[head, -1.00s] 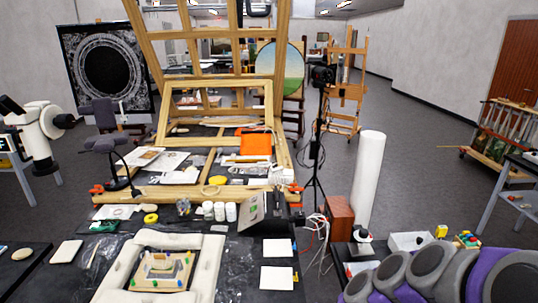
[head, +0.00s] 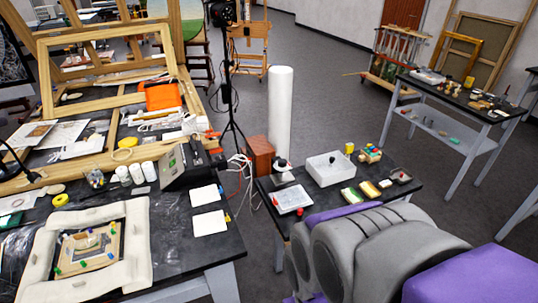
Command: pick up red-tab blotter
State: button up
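Two white square pads that look like blotters lie at the right edge of the big black table. The farther white pad (head: 204,195) has a small tab on its right side that looks blue. The nearer white pad (head: 209,222) has a small yellowish tab on its right side. I cannot make out a red tab on either one. A pale flat piece (head: 291,198) on the small black table has small coloured marks, one reddish; I cannot tell whether it is a blotter. My gripper is not in view; only grey and purple parts of my body show at the lower right.
A padded frame (head: 140,238) surrounds a small wooden panel (head: 88,247) on the big table. A grey box (head: 190,166) and white jars (head: 136,172) stand behind the pads. The small table (head: 330,200) holds a white tray (head: 329,168). A white roll (head: 281,105) stands behind it.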

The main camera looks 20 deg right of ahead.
aim_at(287, 198)
jog(key=z, duration=1.4)
jog(key=j+z, duration=0.5)
jog(key=k+j+z, duration=0.15)
jog(key=j+z, duration=0.15)
jog(key=z, duration=0.2)
jog(key=k+j+z, duration=0.15)
jog(key=j+z, duration=0.2)
jog(key=z, duration=0.15)
jog(key=k+j, duration=0.3)
jog(key=k+j+z, duration=0.1)
jog(key=k+j, duration=0.2)
jog(key=j, duration=0.25)
